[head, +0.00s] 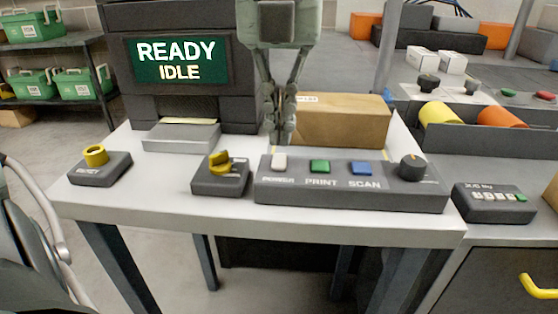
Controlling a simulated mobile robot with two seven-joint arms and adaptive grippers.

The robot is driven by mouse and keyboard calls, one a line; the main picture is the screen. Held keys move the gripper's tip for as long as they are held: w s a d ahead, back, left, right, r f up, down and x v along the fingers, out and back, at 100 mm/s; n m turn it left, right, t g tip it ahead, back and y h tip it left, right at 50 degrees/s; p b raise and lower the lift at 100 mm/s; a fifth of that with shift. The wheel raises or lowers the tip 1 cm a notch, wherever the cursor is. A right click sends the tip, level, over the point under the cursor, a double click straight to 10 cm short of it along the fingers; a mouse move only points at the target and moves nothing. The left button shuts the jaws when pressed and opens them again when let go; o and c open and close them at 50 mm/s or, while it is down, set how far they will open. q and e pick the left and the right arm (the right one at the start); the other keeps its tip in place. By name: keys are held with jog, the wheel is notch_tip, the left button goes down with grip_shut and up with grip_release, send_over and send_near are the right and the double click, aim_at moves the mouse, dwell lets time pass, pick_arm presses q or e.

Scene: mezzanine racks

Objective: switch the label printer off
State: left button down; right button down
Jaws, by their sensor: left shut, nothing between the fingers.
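The label printer (137,88) is a dark machine at the back left of the white table, and its green screen (178,60) reads "READY IDLE". A grey control panel (330,199) lies at the front of the table. It carries a white switch (279,161) whose label is hard to read, a green PRINT button (320,166), a blue SCAN button (361,168) and a dark knob (410,167). My left gripper (281,139) points down, shut and empty, with its tips just above or behind the white switch; I cannot tell whether they touch it. My right gripper is not in view.
A yellow-knobbed box (101,173) and a yellow-lever box (220,178) stand left of the panel. A cardboard box (343,122) lies behind it. A small keypad box (494,204) is on the right. Bare table top shows along the front edge.

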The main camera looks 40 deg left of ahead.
aim_at(280, 156)
pick_arm(q)
jog(key=shift+f+b, duration=1.2)
jog(key=shift+f, duration=0.1)
dwell(0.9)
jog(key=shift+r+p, duration=2.35)
jog(key=shift+r, duration=1.2)
